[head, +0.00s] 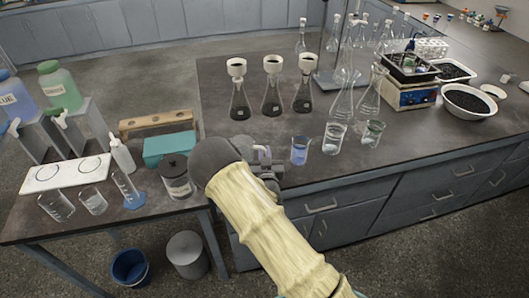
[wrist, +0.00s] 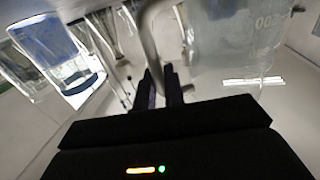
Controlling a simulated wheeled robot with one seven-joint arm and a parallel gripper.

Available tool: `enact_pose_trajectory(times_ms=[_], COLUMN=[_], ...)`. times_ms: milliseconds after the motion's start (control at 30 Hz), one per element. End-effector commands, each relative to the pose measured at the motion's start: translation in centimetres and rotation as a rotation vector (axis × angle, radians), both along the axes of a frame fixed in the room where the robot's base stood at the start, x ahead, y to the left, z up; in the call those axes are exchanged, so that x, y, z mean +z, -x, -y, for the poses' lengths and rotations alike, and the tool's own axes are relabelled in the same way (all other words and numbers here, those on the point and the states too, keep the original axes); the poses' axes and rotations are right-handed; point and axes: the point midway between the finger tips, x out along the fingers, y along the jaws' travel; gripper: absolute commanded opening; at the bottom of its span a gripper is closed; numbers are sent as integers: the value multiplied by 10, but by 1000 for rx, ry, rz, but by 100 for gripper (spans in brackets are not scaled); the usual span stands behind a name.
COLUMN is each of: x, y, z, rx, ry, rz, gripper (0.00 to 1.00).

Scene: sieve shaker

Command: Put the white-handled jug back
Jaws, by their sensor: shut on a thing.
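My gripper (head: 268,168) is at the front edge of the dark bench, with my arm hiding much of it in the head view. In the wrist view, my gripper's dark fingers (wrist: 160,85) are shut on the pale curved handle (wrist: 148,45) of a clear jug (wrist: 235,45). The jug has printed volume marks and is to the right of the fingers. In the head view only a small pale part (head: 262,152) shows beside my gripper; the rest is hidden. I cannot tell whether the jug touches the bench.
A beaker of blue liquid (head: 300,152) stands just right of my gripper. Two glass beakers (head: 333,137) stand further right, and three flasks with funnels (head: 271,95) behind. A dark jar (head: 175,180) is left, on the lower table. Bare bench lies between flasks and gripper.

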Motion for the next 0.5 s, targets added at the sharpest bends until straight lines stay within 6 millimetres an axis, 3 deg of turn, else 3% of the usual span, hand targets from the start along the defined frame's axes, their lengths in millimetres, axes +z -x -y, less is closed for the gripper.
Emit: enact_pose_trajectory(times_ms=[300, 333, 433, 500], x=[-1, -2, -1, -1], y=[0, 0, 0, 0], z=[0, 0, 0, 0], rx=[0, 0, 0, 0], ry=[-3, -1, -1, -1], rz=[5, 1, 1, 1], gripper=[0, 13, 32, 33])
